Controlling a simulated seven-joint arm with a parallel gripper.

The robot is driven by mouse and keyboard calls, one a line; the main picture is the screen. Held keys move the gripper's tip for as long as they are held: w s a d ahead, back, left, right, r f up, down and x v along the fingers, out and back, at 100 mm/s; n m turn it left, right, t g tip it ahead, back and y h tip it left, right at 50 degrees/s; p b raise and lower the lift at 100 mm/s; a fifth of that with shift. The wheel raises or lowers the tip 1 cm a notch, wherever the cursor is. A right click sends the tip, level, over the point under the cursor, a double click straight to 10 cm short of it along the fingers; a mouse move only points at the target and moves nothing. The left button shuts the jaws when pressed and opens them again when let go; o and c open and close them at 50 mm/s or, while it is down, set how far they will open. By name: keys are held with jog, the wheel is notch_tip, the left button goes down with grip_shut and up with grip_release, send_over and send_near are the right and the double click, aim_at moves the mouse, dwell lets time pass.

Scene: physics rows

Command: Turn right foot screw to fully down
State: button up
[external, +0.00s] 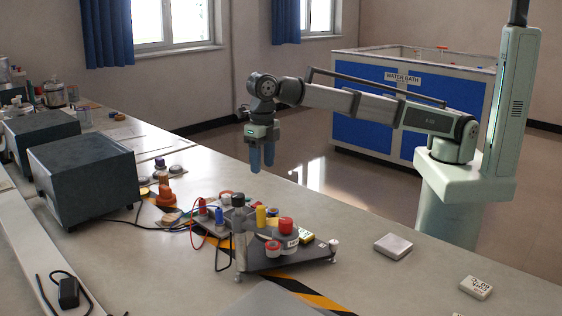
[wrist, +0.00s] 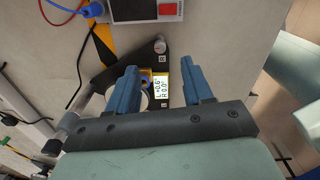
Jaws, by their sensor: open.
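A dark triangular base plate (external: 285,262) stands on the bench; it also shows in the wrist view (wrist: 105,78). A small pale-topped screw (external: 333,244) sits at its right corner. A pale screw (wrist: 160,46) shows at a plate corner in the wrist view. I cannot tell for sure which screw is the right foot screw. A yellow-edged level display (wrist: 160,88) seems to read L +0.6°, R 0.0°; it shows in the external view too (external: 305,236). My gripper (external: 262,168) is open and empty, pointing down, above and apart from the plate. Its blue fingers frame the display in the wrist view (wrist: 162,85).

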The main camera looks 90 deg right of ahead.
jog(key=shift+n, duration=0.3)
jog(key=f, duration=0.4)
jog(key=s+a+f, duration=0.1)
jog(key=f, duration=0.8)
jog(key=shift+s+a+f, duration=0.15)
jog(key=shift+a, duration=0.25)
grip_shut()
